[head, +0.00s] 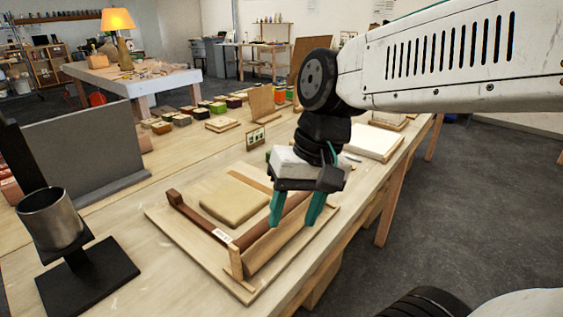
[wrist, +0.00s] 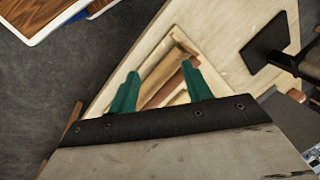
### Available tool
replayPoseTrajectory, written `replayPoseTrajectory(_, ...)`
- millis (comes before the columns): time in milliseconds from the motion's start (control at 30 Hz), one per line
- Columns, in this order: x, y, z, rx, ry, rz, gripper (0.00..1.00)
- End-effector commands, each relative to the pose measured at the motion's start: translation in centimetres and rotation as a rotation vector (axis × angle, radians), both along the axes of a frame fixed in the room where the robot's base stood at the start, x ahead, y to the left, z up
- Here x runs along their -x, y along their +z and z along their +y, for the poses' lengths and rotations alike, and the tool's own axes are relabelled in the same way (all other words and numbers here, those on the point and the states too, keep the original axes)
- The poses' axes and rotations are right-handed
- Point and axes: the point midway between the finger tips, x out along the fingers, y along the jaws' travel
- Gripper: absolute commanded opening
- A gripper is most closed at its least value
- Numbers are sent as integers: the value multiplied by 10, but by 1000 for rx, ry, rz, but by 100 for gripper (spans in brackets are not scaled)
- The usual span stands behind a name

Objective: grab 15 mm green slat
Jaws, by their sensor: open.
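My gripper (head: 294,221) is open, with two teal fingers pointing down over the right side of a wooden tray on the workbench. In the wrist view its fingers (wrist: 161,72) are spread, with nothing held between them. I cannot make out a green slat for certain in either view. Small blocks stand in rows further back on the bench, some of them with green tops (head: 218,107); their thickness cannot be read. The wooden tray (head: 165,222) holds a beige pad (head: 233,200) and a dark brown rail (head: 200,217). The gripper hides part of the tray's right side.
A metal cup (head: 50,218) on a black stand and a grey upright panel (head: 80,150) stand at the left. A white board (head: 372,142) lies behind my gripper. A lit lamp (head: 118,20) is on a far table. The bench's right edge runs close beside the tray.

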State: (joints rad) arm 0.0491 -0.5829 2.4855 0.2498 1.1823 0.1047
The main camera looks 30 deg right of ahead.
Motion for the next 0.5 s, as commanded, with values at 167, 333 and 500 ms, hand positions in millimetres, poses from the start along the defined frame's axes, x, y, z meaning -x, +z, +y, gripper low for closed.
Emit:
replayPoseTrajectory(167, -84, -1, 4, -312, -384, 94, 49)
replayPoseTrajectory(333, -174, -9, -20, -603, -773, 171, 49)
replayPoseTrajectory(500, -262, -34, -78, -887, -1182, 243, 49)
